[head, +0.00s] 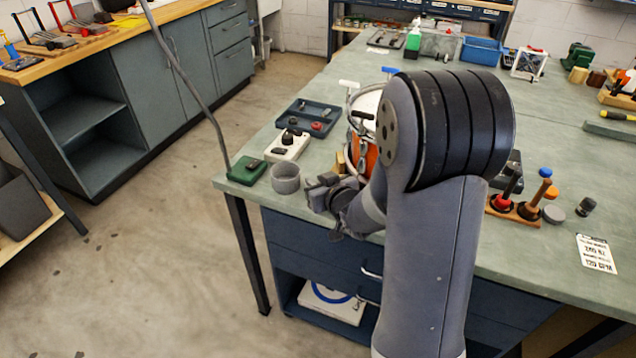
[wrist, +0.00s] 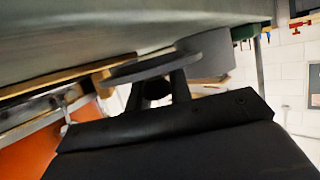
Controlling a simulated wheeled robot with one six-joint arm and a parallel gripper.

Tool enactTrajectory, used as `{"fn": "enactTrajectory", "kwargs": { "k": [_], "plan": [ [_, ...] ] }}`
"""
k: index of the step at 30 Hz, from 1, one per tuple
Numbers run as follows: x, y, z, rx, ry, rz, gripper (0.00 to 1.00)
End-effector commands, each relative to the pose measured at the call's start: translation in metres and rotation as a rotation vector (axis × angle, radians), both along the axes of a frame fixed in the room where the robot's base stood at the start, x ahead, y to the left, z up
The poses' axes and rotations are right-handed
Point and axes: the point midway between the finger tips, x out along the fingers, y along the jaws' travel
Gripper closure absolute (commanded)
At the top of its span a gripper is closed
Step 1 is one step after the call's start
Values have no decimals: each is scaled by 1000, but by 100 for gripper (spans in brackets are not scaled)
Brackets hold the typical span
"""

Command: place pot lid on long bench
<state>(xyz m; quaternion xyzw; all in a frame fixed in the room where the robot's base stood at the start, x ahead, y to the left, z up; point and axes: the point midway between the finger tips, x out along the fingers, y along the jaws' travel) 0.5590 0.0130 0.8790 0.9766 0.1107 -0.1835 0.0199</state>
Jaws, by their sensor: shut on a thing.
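My gripper (head: 324,188) is low over the front edge region of the long green-topped bench (head: 400,62), just right of a small grey pot (head: 285,178). In the wrist view, where the bench top shows along the upper side, my gripper (wrist: 157,90) is shut on the pot lid (wrist: 145,70), a flat grey disc. The fingers close on its middle, seemingly at a knob. The lid lies close to the bench surface; I cannot tell whether it touches. The pot (wrist: 208,52) shows just beyond it. In the head view I cannot make out the lid clearly.
An orange drum (head: 367,155) stands close behind my gripper. A white box (head: 287,146), a green box (head: 247,170) and a dark tray (head: 308,116) lie to the left. A wooden stand with tools (head: 514,208) is to the right. Bare bench top shows near the label card (head: 597,253).

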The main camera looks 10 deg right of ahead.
Motion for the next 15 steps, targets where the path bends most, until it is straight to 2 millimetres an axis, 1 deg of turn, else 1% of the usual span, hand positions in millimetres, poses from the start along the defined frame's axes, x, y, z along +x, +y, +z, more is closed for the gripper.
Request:
{"fn": "enactTrajectory", "kwargs": {
  "k": [11, 12, 15],
  "plan": [
    [0, 0, -10, 0, 0, 0, 100],
    [0, 0, -10, 0, 1, 0, 79],
    [0, 0, -8, 0, 1, 0, 71]
  ]
}}
